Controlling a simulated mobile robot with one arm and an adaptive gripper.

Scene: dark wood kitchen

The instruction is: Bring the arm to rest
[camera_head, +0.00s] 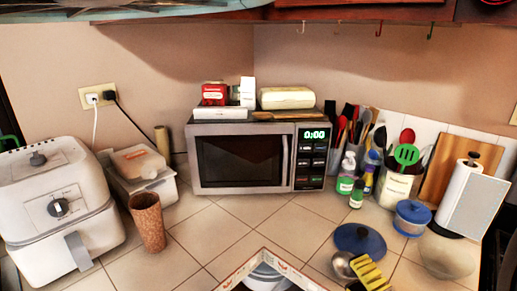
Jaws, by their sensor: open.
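Neither my arm nor my gripper shows in the head view, so its pose cannot be seen. The view looks over a tiled kitchen counter (195,245) set into a corner.
A silver microwave (240,160) stands at the back with boxes on top. A white air fryer (60,205) and brown cup (147,222) stand left. Utensil holders (397,185), bottles, a blue lid (360,240) and a paper roll (470,200) crowd the right. Shelving (290,14) overhangs the top.

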